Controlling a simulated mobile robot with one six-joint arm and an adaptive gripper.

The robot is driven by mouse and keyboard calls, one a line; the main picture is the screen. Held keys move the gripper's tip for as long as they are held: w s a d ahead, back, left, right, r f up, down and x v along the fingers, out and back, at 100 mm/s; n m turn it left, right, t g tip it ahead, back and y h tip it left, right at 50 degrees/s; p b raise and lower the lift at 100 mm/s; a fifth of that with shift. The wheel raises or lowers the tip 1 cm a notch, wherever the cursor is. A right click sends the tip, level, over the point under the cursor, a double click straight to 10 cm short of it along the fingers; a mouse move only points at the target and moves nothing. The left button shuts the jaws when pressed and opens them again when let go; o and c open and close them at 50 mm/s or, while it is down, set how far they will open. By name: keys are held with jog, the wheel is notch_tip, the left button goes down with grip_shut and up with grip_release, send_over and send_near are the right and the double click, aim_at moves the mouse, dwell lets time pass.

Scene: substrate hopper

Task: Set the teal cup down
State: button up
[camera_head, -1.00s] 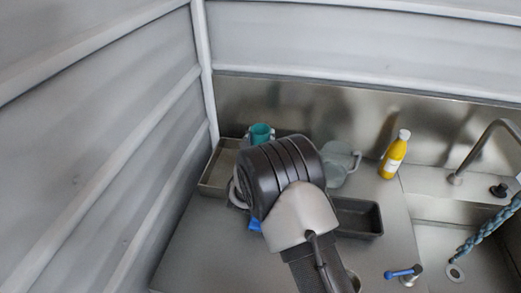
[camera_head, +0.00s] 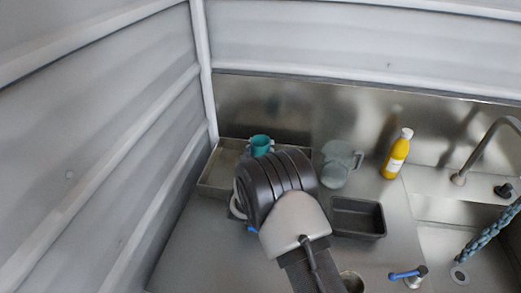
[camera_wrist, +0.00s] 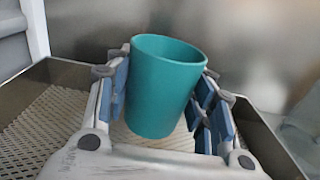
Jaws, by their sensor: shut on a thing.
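The teal cup (camera_wrist: 163,85) is upright between the blue pads of my gripper (camera_wrist: 165,100) in the wrist view, and the gripper is shut on it. In the head view the cup (camera_head: 260,145) shows beyond my dark wrist, over the back part of a shallow metal tray (camera_head: 213,187). The wrist view shows the tray's perforated floor (camera_wrist: 45,128) around and below the cup. I cannot tell whether the cup's base touches it. My wrist hides most of the gripper in the head view.
A clear pitcher (camera_head: 338,165) stands right of the tray, with a yellow bottle (camera_head: 396,154) farther right. A dark rectangular pan (camera_head: 358,217) lies in front of the pitcher. A sink with a faucet (camera_head: 485,145) is at the right. Walls close off the left and back.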

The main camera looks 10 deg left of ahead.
jog(key=o, duration=1.1)
jog(key=shift+c, duration=0.2)
jog(key=shift+r, duration=0.15)
jog(key=shift+r+p, duration=0.25)
jog(key=shift+p, duration=0.25)
jog(key=s+p, duration=0.2)
jog(key=s, duration=1)
jog(key=shift+d+r+p, duration=0.25)
jog(key=shift+d+p, duration=0.1)
jog(key=shift+p, duration=0.05)
